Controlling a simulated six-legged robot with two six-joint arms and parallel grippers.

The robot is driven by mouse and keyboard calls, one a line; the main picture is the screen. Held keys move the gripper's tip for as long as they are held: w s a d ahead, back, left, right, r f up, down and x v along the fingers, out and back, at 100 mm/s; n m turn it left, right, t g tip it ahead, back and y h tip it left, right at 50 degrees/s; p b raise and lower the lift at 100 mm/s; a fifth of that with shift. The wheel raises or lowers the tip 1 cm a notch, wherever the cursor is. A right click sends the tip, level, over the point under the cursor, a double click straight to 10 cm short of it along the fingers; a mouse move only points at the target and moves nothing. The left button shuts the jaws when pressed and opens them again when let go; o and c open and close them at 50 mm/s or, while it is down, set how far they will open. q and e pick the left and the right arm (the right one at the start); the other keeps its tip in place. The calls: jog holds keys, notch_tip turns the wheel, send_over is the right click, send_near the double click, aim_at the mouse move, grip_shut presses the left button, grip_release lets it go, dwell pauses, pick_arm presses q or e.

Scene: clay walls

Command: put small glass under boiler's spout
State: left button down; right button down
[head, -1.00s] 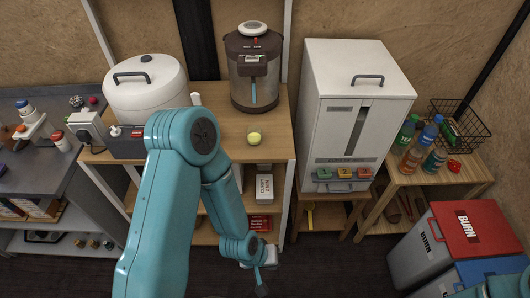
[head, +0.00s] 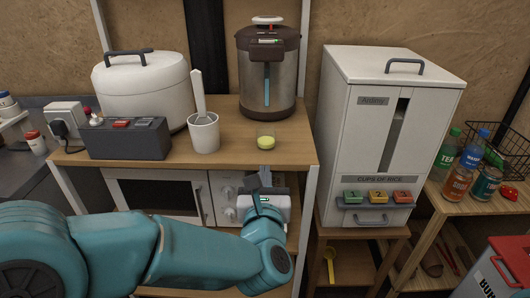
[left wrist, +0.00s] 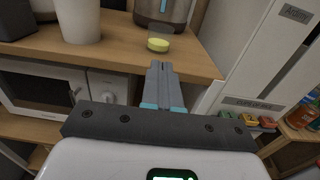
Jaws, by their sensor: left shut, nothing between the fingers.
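The small glass (head: 266,139) stands on the wooden counter near its front edge, with something yellow-green in its bottom. It also shows in the left wrist view (left wrist: 158,43), just beyond my fingertips. The boiler (head: 267,75), brown and steel with a blue level strip, stands behind the glass at the back of the counter. Its spout is at the dark front part near the top (head: 267,43). My left gripper (head: 265,172) is shut and empty at the counter's front edge, just in front of the glass and apart from it. In the left wrist view its fingers (left wrist: 158,68) are together. My right gripper is not in view.
A white cup with a paddle (head: 203,133) stands left of the glass. A dark switch box (head: 126,139) and a white rice cooker (head: 145,90) are further left. A tall white rice dispenser (head: 375,130) stands right. Counter (head: 232,150) around the glass is clear.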

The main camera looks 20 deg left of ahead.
aim_at(266, 140)
pick_arm(q)
jog(key=p+x, duration=0.1)
jog(key=x, duration=1)
jog(key=shift+w+a+f, duration=0.1)
jog(key=shift+w+f, duration=0.05)
jog(key=shift+w, duration=0.15)
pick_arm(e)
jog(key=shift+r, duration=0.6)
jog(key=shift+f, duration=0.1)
